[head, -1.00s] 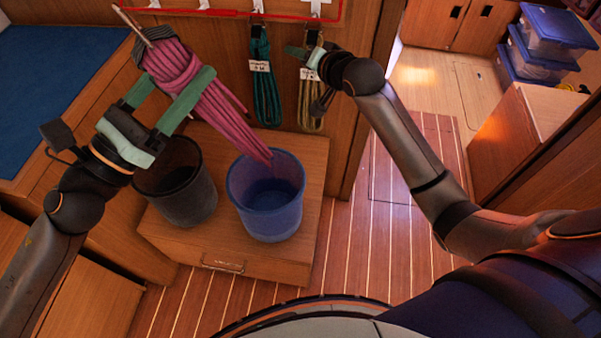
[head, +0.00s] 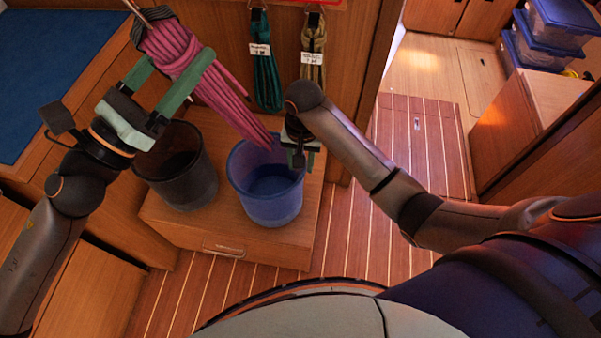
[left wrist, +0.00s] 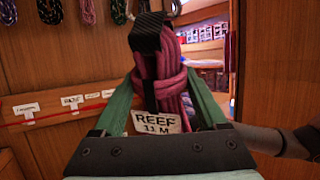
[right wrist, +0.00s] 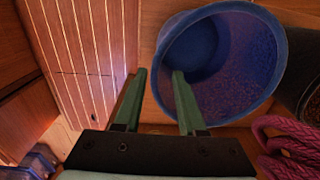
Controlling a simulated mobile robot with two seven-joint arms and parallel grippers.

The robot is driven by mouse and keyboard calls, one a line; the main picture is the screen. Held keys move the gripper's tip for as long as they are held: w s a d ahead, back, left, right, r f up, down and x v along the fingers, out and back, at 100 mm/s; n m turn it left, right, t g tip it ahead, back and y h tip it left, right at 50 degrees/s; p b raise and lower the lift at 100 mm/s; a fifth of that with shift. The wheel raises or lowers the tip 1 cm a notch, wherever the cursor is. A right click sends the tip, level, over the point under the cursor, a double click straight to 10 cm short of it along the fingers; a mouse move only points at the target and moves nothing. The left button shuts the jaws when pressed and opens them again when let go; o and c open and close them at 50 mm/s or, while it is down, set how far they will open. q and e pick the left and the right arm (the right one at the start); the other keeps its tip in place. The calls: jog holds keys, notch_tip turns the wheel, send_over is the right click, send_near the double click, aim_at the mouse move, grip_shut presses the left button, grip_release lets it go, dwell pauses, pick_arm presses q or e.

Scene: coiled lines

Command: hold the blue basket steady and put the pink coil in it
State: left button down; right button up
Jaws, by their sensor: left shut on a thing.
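The pink coil (head: 190,60) hangs tilted from my left gripper (head: 177,62), which is shut around its upper part. Its lower end reaches over the back of the blue basket (head: 268,209). In the left wrist view the coil (left wrist: 172,92) has a dark strap on top and a white "REEF 11 M" tag. The basket stands upright and looks empty. My right gripper (head: 300,155) points down at the basket's right rim. In the right wrist view it (right wrist: 158,74) is open, with the basket's rim (right wrist: 160,62) showing between its fingers; contact is unclear.
A black bin (head: 190,190) stands left of the basket on the same wooden locker top (head: 225,232). A green coil (head: 266,75) and a tan coil (head: 313,60) hang on the wall behind. Striped floor (head: 400,270) lies open to the right.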

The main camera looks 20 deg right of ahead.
notch_tip(320, 180, down, 11)
jog(key=shift+r, duration=0.2)
jog(key=shift+c, duration=0.3)
grip_shut()
dwell(1.3)
